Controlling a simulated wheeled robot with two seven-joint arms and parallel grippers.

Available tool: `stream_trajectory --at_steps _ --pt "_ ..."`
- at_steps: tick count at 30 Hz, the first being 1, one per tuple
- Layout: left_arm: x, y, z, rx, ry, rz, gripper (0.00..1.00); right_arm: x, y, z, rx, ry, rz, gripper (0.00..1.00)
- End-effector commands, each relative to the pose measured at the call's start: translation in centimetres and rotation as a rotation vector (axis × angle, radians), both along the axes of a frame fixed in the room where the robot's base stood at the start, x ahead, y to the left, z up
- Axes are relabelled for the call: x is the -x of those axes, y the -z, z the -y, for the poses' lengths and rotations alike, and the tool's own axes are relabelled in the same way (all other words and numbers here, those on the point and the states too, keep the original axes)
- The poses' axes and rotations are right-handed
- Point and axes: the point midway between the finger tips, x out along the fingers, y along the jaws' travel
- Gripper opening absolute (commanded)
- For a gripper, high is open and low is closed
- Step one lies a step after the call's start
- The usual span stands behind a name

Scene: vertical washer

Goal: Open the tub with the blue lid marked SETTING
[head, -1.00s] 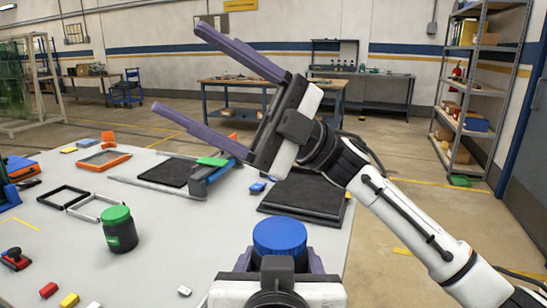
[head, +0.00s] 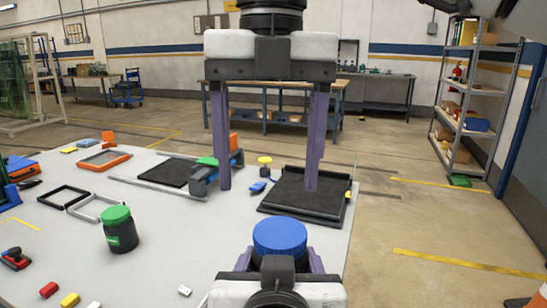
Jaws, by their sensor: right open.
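The tub with the blue lid (head: 280,237) is at the bottom middle of the head view. Only its round blue lid and a little of its dark body show; no marking is readable. My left gripper (head: 280,259) is at the bottom edge, its purple fingers on both sides of the tub just below the lid, shut on it as far as I can see. My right gripper (head: 268,189) hangs from the top of the view, fingers pointing down, wide open and empty. Its fingertips appear above the blue lid in the picture, apart from it.
A dark tub with a green lid (head: 118,228) stands on the grey table (head: 180,250) to the left. A black tray (head: 300,205) lies behind the blue lid. Frames (head: 95,208), small coloured blocks (head: 69,300) and a yellow knob (head: 265,160) are spread about.

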Motion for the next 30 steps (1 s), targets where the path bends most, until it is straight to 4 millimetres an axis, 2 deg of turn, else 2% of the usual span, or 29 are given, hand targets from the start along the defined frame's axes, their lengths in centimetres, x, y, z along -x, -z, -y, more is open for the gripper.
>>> stream_trajectory --at_steps 2,5,12,18,23,30 --pt "0.0 -0.1 0.0 0.001 0.0 0.002 0.0 -0.1 -0.2 0.5 0.023 0.016 0.015 0.71" --pt "0.0 -0.1 0.0 0.001 0.0 0.002 0.0 -0.2 0.5 0.7 0.031 0.021 0.019 0.71" --pt "0.0 -0.1 0.0 0.001 0.001 0.002 0.0 -0.2 4.2 0.7 0.029 0.018 0.016 0.71" --pt "0.0 -0.1 0.0 0.001 0.001 0.002 0.0 -0.1 6.7 0.7 0.026 0.018 0.016 0.71" --pt "0.0 -0.1 0.0 0.001 0.001 0.002 0.0 -0.1 7.5 0.6 0.026 0.018 0.016 0.71" --pt "0.0 -0.1 0.0 0.001 0.001 0.002 0.0 -0.1 7.6 0.6 0.025 0.018 0.017 0.71"
